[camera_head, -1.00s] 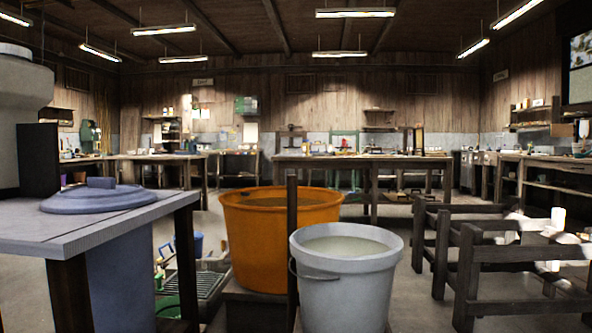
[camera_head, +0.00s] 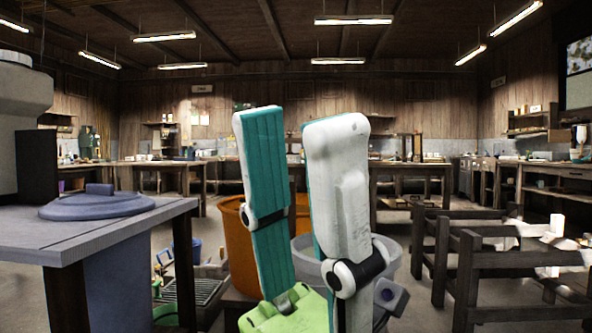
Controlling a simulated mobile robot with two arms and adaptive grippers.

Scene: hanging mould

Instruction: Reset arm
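My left gripper (camera_head: 297,120) is in the middle of the head view, pointing up. Its two white fingers with teal pads stand apart, with nothing held between them. The green part at the bottom is mine. The gripper stands in front of the orange bucket (camera_head: 236,240) and the white bucket (camera_head: 393,258) and hides much of both. My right gripper is not in view.
A grey table (camera_head: 120,238) with a blue-grey lid (camera_head: 97,206) on it stands at the left. Dark wooden racks (camera_head: 500,252) stand at the right. Workbenches (camera_head: 415,168) line the back. Some floor is clear between the white bucket and the racks.

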